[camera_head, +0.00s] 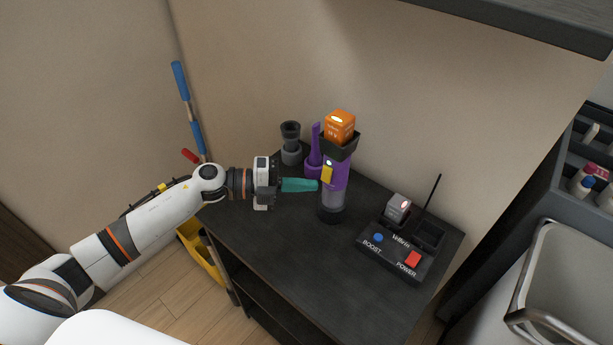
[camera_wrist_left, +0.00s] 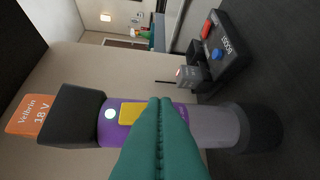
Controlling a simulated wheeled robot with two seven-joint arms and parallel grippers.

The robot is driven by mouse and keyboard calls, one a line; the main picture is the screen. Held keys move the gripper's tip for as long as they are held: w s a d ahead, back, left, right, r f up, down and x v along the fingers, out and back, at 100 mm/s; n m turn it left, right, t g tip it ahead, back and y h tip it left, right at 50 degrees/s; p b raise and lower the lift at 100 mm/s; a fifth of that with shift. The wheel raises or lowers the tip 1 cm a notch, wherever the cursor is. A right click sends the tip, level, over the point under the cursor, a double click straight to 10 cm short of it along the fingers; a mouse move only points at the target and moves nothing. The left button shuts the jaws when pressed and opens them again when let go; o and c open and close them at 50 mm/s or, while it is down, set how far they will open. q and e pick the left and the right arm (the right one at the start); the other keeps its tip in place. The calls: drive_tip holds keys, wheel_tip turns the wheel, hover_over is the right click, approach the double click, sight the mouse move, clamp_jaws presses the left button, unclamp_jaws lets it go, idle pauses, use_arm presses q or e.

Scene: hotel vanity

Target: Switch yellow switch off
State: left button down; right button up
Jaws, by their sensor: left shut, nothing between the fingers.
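The yellow switch (camera_head: 327,174) sits on the side of a purple and grey handheld device (camera_head: 335,188), which stands upright on the dark cabinet top with an orange battery (camera_head: 340,127) on its top. A small white light shows beside the switch in the left wrist view. My left gripper (camera_head: 317,185) is shut and empty, its teal fingers pointing at the device just below the switch. In the left wrist view the fingertips (camera_wrist_left: 160,100) overlap the edge of the yellow switch (camera_wrist_left: 131,114); I cannot tell if they touch it. My right gripper is not in view.
A black base (camera_head: 398,247) with a red POWER button, a blue BOOST button and a grey battery (camera_head: 397,208) stands to the right. A purple attachment (camera_head: 314,158) and a grey nozzle (camera_head: 291,145) stand behind. The cabinet top's front (camera_head: 290,254) is clear.

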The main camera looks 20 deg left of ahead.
use_arm(q)
drive_tip(key=shift+w+d+f, duration=0.15)
drive_tip(key=shift+w, duration=0.35)
drive_tip(key=shift+w+d+f+m+h+b, duration=0.15)
drive_tip(key=shift+w+m+h+b, duration=0.2)
drive_tip(key=shift+b, duration=0.9)
drive_tip(key=shift+s+f, duration=0.1)
